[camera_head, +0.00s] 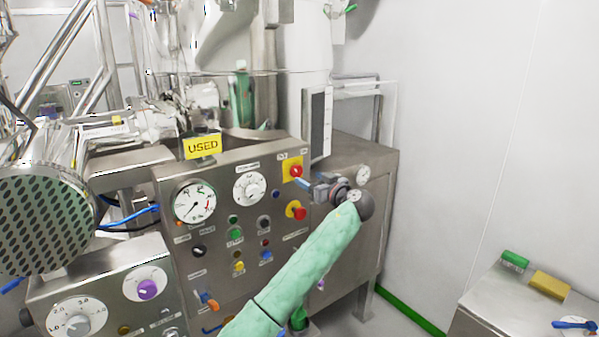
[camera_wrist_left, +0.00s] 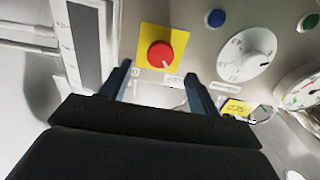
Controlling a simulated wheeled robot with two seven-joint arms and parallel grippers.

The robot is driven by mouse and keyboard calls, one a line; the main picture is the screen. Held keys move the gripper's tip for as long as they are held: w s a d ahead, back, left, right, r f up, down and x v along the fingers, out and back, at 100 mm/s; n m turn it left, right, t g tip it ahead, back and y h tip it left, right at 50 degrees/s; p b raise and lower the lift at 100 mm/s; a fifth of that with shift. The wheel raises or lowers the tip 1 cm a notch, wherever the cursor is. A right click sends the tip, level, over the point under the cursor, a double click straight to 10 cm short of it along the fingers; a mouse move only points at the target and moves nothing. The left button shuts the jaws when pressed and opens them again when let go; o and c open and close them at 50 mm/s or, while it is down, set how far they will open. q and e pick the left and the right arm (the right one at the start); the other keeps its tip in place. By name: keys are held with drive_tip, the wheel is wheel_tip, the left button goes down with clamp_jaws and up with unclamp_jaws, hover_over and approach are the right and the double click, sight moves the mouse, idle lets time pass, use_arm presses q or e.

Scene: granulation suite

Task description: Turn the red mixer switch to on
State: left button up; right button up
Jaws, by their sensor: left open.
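The red mixer switch (camera_head: 295,171) is a round red knob on a yellow square plate, at the upper right of the steel control panel. It also shows in the left wrist view (camera_wrist_left: 160,54), at upper centre, with small labels beside the plate that I cannot read. My left gripper (camera_head: 306,184) is just right of and below the switch in the head view. In the left wrist view, its two fingers (camera_wrist_left: 157,72) are apart, pointing toward the panel on either side of the knob's line. Nothing is between them. My right gripper is not in view.
A second red knob on yellow (camera_head: 297,211) sits below the switch. A white dial (camera_head: 249,188), a pressure gauge (camera_head: 194,203) and several small buttons share the panel. A yellow USED sign (camera_head: 202,146) stands above. A steel table (camera_head: 500,305) is at lower right.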

sight(298, 172)
use_arm(q)
drive_tip(key=shift+w+a+r+p, duration=0.3)
drive_tip(key=shift+w+a+p, duration=0.4)
drive_tip(key=shift+w, duration=0.15)
drive_tip(key=p+x, duration=0.2)
drive_tip(key=x, duration=0.1)
drive_tip(key=shift+f, duration=0.1)
drive_tip(key=shift+w+a+f, duration=0.2)
drive_tip(key=shift+w+a, duration=0.15)
drive_tip(key=shift+w, duration=0.25)
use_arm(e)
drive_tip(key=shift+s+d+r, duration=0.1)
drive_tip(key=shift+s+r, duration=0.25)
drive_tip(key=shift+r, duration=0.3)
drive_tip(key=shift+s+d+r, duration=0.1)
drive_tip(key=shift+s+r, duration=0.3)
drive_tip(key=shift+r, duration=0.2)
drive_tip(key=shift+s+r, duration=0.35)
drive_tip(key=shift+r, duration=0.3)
use_arm(q)
drive_tip(key=c, duration=1)
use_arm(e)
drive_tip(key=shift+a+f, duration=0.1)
